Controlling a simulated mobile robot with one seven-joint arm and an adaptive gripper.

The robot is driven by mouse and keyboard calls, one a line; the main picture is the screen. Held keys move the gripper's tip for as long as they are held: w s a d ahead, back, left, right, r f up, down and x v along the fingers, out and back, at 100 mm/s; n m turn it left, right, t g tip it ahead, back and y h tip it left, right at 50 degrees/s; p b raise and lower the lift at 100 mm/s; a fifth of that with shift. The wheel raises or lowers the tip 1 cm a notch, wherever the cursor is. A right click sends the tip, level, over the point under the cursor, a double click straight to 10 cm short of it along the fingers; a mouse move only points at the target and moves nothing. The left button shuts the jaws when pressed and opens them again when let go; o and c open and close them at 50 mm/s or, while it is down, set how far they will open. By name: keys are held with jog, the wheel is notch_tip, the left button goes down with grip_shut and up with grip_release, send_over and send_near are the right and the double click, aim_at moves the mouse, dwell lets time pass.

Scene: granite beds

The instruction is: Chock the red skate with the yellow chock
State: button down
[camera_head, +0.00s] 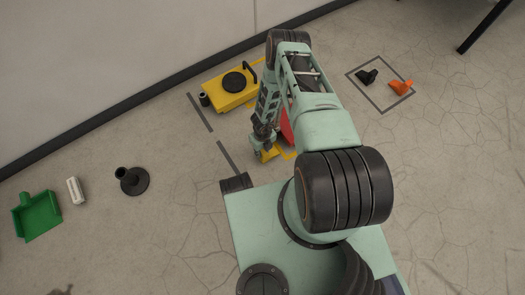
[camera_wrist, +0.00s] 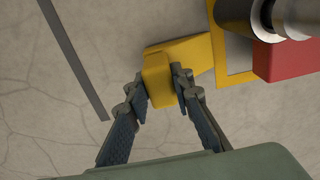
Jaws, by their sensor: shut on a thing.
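The yellow chock (camera_wrist: 158,78) is between the fingers of my gripper (camera_wrist: 160,84) in the wrist view, with its sloped part reaching up and right. My gripper is shut on it. In the head view the chock (camera_head: 268,155) shows at the tip of my gripper (camera_head: 262,150), low at the floor. The red skate (camera_wrist: 285,62) is at the upper right of the wrist view, to the right of the chock and apart from it. In the head view the skate (camera_head: 287,128) is mostly hidden behind my arm.
A yellow outline (camera_wrist: 222,50) is marked on the floor beside the skate. A yellow skate (camera_head: 230,92) stands by the wall. Black and orange chocks (camera_head: 400,87) lie in a marked square. A black stand (camera_head: 132,182), a white block (camera_head: 75,190) and a green bin (camera_head: 38,217) are at left.

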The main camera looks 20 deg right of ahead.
jog(key=c, duration=1.6)
grip_release()
jog(key=o, duration=0.3)
jog(key=shift+r, duration=0.15)
jog(key=shift+r+p, duration=3.7)
jog(key=shift+r, duration=0.7)
